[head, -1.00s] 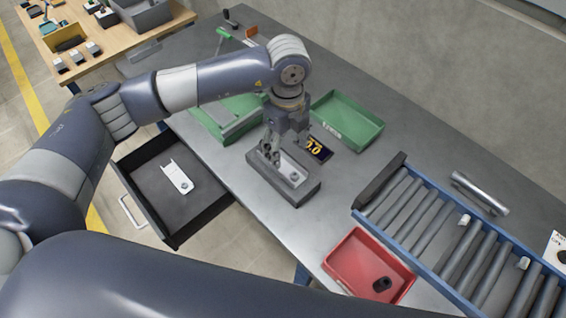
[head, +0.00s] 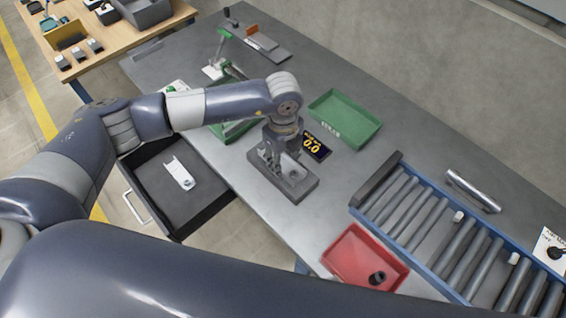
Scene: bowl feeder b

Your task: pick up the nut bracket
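A pale, narrow bracket (head: 178,172) with a round nut-like piece near its front end lies flat in the open dark drawer (head: 200,208). A grey block-shaped fixture (head: 298,188) stands on the grey bench. My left gripper (head: 270,164) points down over the left part of this fixture, clear of the drawer. Its fingers are small and dark against the fixture, so I cannot tell whether they are open or hold anything. The gripper partly hides the fixture's recess, and its contents are unclear. My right gripper is out of view.
A green tray (head: 346,118) and a small display reading 0.0 (head: 316,146) stand behind the fixture. A red tray (head: 345,256) with a dark part is at the front. A roller conveyor (head: 440,225) fills the right side. Bare bench lies between.

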